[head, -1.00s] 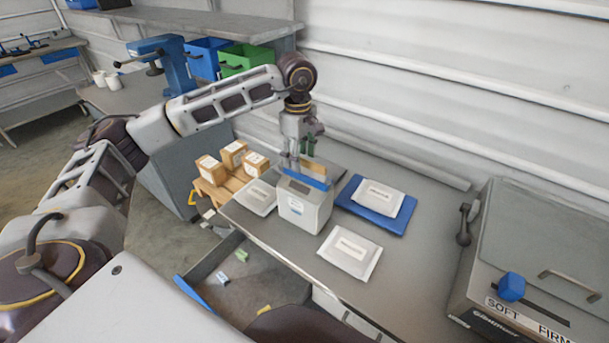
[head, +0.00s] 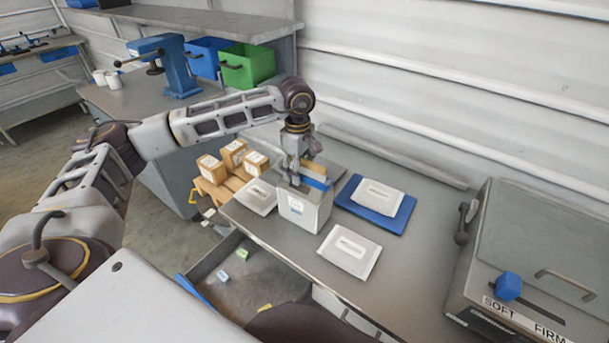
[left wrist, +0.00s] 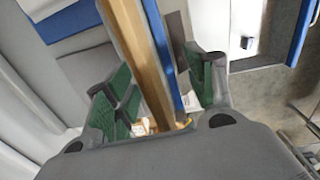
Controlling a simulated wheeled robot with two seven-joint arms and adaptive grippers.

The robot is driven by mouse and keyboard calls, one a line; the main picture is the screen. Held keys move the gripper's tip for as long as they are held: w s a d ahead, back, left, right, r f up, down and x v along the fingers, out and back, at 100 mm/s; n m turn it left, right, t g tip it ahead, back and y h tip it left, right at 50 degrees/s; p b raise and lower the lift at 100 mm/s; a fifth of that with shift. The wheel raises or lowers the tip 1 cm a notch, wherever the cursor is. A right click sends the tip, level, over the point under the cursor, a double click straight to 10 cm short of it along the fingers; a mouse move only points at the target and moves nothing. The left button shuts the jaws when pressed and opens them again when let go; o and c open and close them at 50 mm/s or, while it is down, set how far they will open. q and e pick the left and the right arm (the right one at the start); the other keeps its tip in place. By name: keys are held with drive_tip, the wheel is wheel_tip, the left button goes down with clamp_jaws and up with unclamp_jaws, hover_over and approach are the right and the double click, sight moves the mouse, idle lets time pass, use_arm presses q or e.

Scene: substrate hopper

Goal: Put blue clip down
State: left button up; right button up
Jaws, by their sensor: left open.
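The blue clip (head: 317,184) is a narrow blue bar at the top of an upright pale bag or box (head: 303,213) on the table. A wooden strip (head: 313,170) stands right behind it. My left gripper (head: 294,180) is at the bag's top, over the left part of the clip, and hides that part. In the left wrist view, the blue bar (left wrist: 166,60) and wooden strip (left wrist: 138,60) run side by side between the open green-padded fingers. I cannot tell whether the fingers touch them. My right gripper is not in view.
A white packet (head: 379,194) lies on a blue mat (head: 395,223) right of the bag. Another packet (head: 349,250) lies in front. Cardboard boxes (head: 234,153) stand at left. A machine (head: 530,250) with a blue knob fills the right. Bare tabletop (head: 425,260) lies between.

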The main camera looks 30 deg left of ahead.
use_arm(q)
drive_tip(key=c, duration=1.2)
drive_tip(key=shift+o, duration=0.2)
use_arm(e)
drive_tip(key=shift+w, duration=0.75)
use_arm(q)
drive_tip(key=shift+r, duration=0.15)
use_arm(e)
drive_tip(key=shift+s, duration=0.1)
use_arm(q)
drive_tip(key=shift+r, duration=0.5)
wheel_tip(320, 180, up, 8)
drive_tip(key=shift+f+b, duration=0.1)
drive_tip(key=shift+b, duration=0.4)
drive_tip(key=shift+r, duration=0.5)
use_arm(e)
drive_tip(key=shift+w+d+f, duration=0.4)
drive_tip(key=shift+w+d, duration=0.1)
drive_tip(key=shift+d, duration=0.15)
